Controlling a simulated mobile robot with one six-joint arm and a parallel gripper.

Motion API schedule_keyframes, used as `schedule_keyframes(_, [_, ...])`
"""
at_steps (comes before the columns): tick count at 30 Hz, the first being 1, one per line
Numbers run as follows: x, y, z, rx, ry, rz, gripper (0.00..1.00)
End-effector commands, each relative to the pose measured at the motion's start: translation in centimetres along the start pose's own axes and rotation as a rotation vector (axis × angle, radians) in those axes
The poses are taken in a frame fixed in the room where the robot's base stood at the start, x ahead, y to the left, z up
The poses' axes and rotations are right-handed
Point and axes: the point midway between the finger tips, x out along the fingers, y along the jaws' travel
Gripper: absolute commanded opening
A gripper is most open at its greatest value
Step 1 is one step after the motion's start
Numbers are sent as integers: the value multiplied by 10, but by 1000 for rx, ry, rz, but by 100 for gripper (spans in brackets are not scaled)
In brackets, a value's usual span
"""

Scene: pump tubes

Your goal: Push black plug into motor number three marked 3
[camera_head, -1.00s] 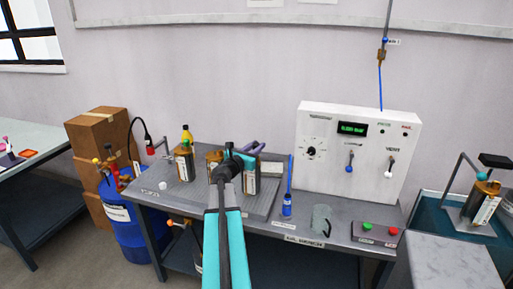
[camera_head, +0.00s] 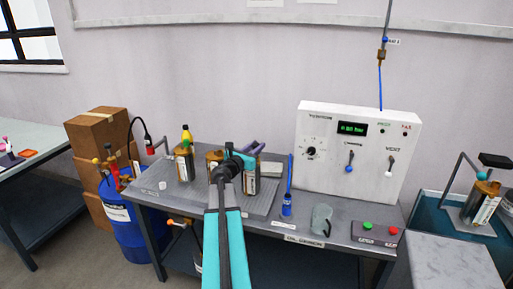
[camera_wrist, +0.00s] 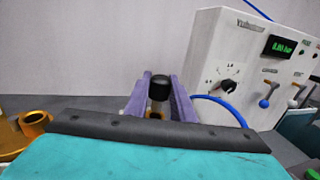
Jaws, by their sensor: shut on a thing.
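My gripper (camera_wrist: 158,97) is shut on the black plug (camera_wrist: 160,84), which stands upright between its two purple fingers in the wrist view. A gold part shows just below the plug; I cannot tell whether the plug touches it or sits in it. In the head view my gripper (camera_head: 253,147) is above the right-hand motor (camera_head: 251,185) on the bench, and the plug cannot be made out there. The left motor (camera_head: 184,166) and a middle motor (camera_head: 213,157), partly behind my arm, stand beside it. No number 3 is readable on any motor.
The motors stand on a grey ribbed mat (camera_head: 262,205). A white control box (camera_head: 320,170) with dial and levers is at the right.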

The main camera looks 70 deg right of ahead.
Motion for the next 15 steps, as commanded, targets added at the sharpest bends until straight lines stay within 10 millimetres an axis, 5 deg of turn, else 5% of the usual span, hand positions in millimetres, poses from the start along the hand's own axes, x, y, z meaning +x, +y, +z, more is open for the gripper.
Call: schedule_keyframes(15, [0,0,-9,-1,0,0,0])
